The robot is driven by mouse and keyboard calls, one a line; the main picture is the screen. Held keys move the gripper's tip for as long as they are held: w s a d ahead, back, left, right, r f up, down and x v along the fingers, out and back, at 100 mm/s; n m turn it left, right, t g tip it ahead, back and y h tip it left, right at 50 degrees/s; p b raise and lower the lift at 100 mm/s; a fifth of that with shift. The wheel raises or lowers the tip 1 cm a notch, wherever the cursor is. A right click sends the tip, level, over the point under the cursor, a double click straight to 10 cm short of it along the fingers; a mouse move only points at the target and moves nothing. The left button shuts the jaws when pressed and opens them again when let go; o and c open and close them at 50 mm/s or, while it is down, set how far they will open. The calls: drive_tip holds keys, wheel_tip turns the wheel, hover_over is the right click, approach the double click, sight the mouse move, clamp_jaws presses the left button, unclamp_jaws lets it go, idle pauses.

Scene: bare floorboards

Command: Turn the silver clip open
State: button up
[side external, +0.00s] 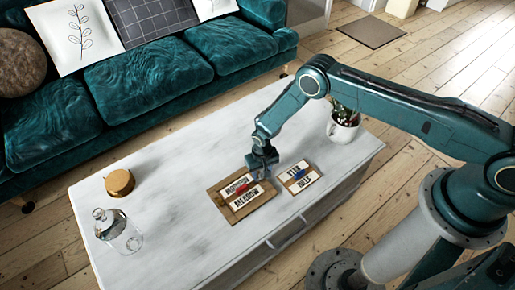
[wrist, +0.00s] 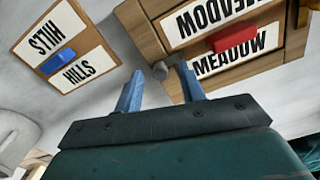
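A small silver-grey clip with a round end (wrist: 160,70) sits at the edge of a wooden board marked MEADOW (wrist: 155,28) in the wrist view. My gripper (wrist: 160,75) has its two blue fingers spread apart, with the clip showing between the fingertips. I cannot tell whether either finger touches it. In the side view my gripper (side external: 262,168) points down at the right edge of the MEADOW board (side external: 218,200), and the clip is hidden there. A red piece (wrist: 235,39) lies across the lettering of this board.
A smaller wooden board marked HILLS (side external: 300,177) with a blue piece lies just right of my gripper on the white table (side external: 160,210). A potted plant (side external: 343,127), a golden tin (side external: 119,182) and a glass jar (side external: 115,228) stand farther off. The table's left half is mostly clear.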

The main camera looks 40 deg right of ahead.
drive_tip(key=shift+f, duration=0.35)
clamp_jaws()
